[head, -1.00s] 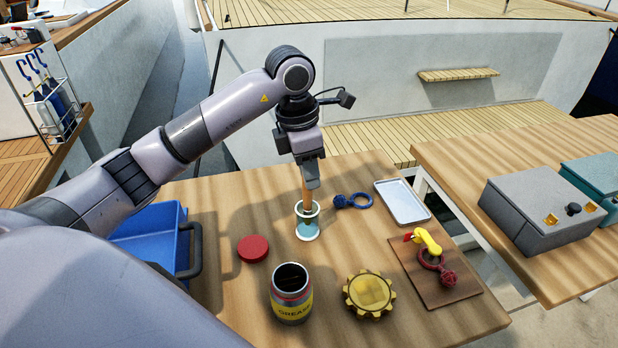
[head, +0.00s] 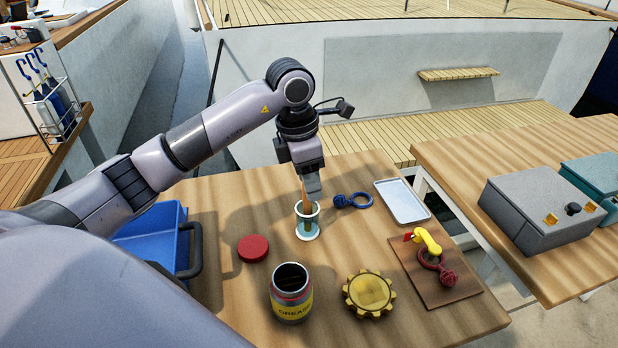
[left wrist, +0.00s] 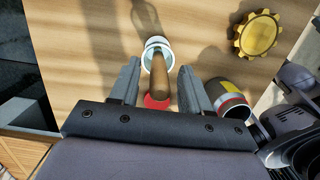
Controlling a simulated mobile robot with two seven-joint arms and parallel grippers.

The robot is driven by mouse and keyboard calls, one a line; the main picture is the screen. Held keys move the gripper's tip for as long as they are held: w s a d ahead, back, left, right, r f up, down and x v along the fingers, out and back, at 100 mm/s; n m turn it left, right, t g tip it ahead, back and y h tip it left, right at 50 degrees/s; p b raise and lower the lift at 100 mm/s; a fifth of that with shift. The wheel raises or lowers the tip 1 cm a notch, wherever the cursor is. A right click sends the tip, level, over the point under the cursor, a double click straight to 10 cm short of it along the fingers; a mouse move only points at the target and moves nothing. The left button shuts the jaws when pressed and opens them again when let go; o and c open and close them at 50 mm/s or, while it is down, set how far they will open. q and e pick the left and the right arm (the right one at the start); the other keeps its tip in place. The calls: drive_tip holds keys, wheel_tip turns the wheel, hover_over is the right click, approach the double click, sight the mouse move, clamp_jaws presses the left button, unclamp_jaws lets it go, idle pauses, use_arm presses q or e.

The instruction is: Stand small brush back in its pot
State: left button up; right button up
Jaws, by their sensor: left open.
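The small brush (left wrist: 157,72) shows as a wooden handle standing nearly upright, its lower part inside the pot. The pot (head: 308,229) is a small, clear-looking cup with a white rim and pale teal base, upright on the table. The pot rim also shows in the left wrist view (left wrist: 149,42). My left gripper (head: 312,187) is above the pot, pointing down. In the left wrist view its open fingers (left wrist: 158,84) stand on either side of the handle with a gap each side. The bristles cannot be made out.
A red lid (head: 253,249) and an open grease can (head: 291,300) stand in front of the pot. A blue shackle (head: 352,201) and a tray (head: 402,202) lie to its right. A brass gear (head: 369,294) and a blue crate (head: 150,240) are further off.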

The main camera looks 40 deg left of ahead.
use_arm(q)
wheel_tip(320, 180, up, 12)
drive_tip(key=s+a, duration=0.1)
drive_tip(key=shift+s, duration=0.15)
drive_tip(key=shift+f, duration=0.15)
idle(0.5)
